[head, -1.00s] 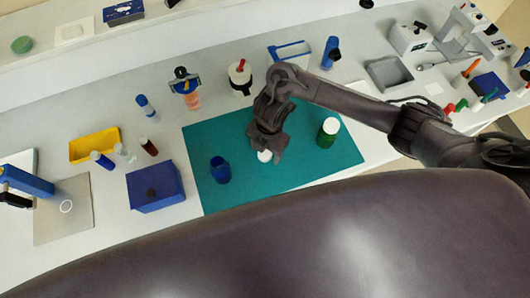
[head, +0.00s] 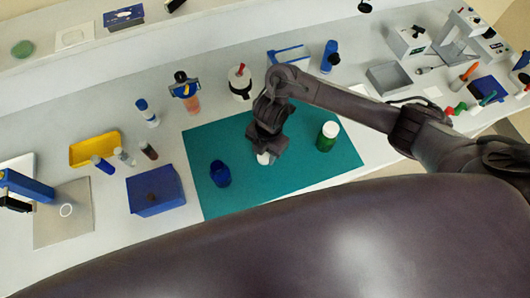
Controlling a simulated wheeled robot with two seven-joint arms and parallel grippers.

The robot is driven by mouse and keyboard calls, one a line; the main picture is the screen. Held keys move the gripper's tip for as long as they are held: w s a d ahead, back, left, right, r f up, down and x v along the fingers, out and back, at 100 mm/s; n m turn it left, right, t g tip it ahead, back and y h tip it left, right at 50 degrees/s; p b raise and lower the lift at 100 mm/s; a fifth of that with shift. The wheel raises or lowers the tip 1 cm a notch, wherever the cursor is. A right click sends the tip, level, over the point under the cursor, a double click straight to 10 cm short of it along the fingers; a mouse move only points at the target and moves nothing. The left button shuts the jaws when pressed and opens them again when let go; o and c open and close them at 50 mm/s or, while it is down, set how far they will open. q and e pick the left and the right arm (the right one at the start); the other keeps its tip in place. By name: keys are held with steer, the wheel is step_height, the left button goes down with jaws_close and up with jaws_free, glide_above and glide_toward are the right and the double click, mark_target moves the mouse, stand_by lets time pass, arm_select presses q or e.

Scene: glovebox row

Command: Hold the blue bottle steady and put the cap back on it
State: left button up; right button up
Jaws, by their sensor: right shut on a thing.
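The blue bottle (head: 220,174) stands on the teal mat (head: 290,192), left of its middle; its top looks dark and no cap shows on it. My right gripper (head: 264,151) points down over the mat, to the right of the blue bottle and apart from it. It is shut on the white cap (head: 264,158), which shows just under the fingertips; whether the cap touches the mat is hard to tell. A green bottle with a white cap (head: 327,136) stands at the mat's right side. My left gripper is not in view.
A blue box (head: 155,190) stands just left of the mat. A yellow tray (head: 95,148) and several small vials lie farther left. A white bottle with a red tip (head: 240,82) and a grey tray (head: 388,78) stand behind the mat. The mat's front left is clear.

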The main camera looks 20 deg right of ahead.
step_height(320, 180, up, 8)
steer(key=p, duration=0.3)
steer(key=shift+w+d+r, duration=0.1)
steer(key=shift+w+r, duration=0.05)
steer(key=shift+r, duration=0.1)
arm_select(q)
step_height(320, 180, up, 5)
steer(key=shift+p, duration=0.85)
arm_select(e)
step_height(320, 180, up, 11)
glide_above(265, 154)
steer(key=shift+s+f, duration=0.15)
steer(key=shift+s, duration=0.05)
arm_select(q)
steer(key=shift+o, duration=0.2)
